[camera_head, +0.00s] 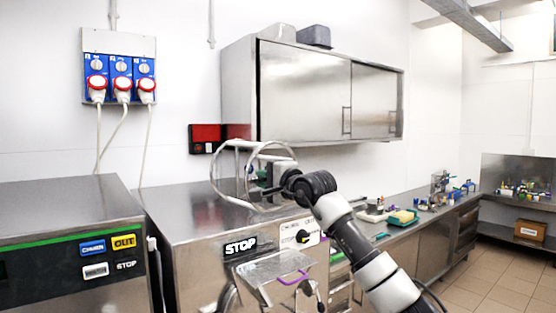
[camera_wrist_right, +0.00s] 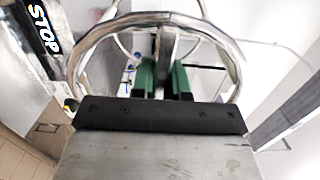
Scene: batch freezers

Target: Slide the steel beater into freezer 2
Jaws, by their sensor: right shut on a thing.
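The steel beater (camera_head: 268,144), an open cage of rings and bars, is held up in the head view, in front of the wall and over the top of the middle steel machine (camera_head: 185,212). No number shows on that machine, so I cannot tell whether it is freezer 2. My right gripper (camera_head: 264,190) is shut on the beater. In the right wrist view the beater's ring (camera_wrist_right: 155,18) arches around my green fingers (camera_wrist_right: 162,78), which close on a bar. The middle machine's opening is not clearly visible. My left gripper is out of view.
Another freezer (camera_head: 65,215) with a green stripe stands at left. A clear chute with a purple handle (camera_head: 292,279) projects from the middle machine's front. A wall cabinet (camera_head: 305,92) hangs above. A counter (camera_head: 405,235) with small items runs right.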

